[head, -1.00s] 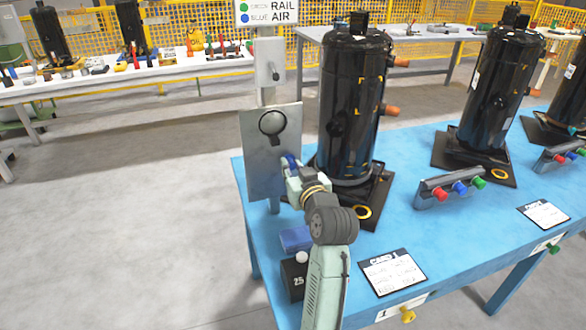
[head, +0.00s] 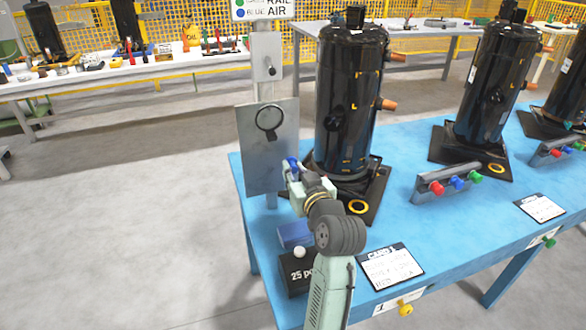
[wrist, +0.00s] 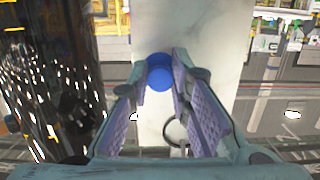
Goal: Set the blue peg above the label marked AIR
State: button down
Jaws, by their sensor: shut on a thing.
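The blue peg (head: 292,163) is between the fingertips of my gripper (head: 290,170), which is shut on it. Its round blue end shows in the wrist view (wrist: 160,73). My gripper is in front of a grey metal plate (head: 258,165) on a post, near the plate's right edge. I cannot tell whether the peg touches the plate. A dark ring (head: 269,120) is on the plate. The sign (head: 264,8) at the top pairs green with RAIL and blue with AIR. No AIR label is readable on the plate.
A black compressor (head: 350,95) stands close to the right of my gripper. A rack (head: 447,186) with red, blue and green pegs is farther right on the blue table (head: 400,215). A blue block (head: 294,235), a dark box (head: 297,280) and a card (head: 390,268) lie nearer.

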jog(key=shift+v, duration=1.2)
jog(key=shift+f, duration=0.25)
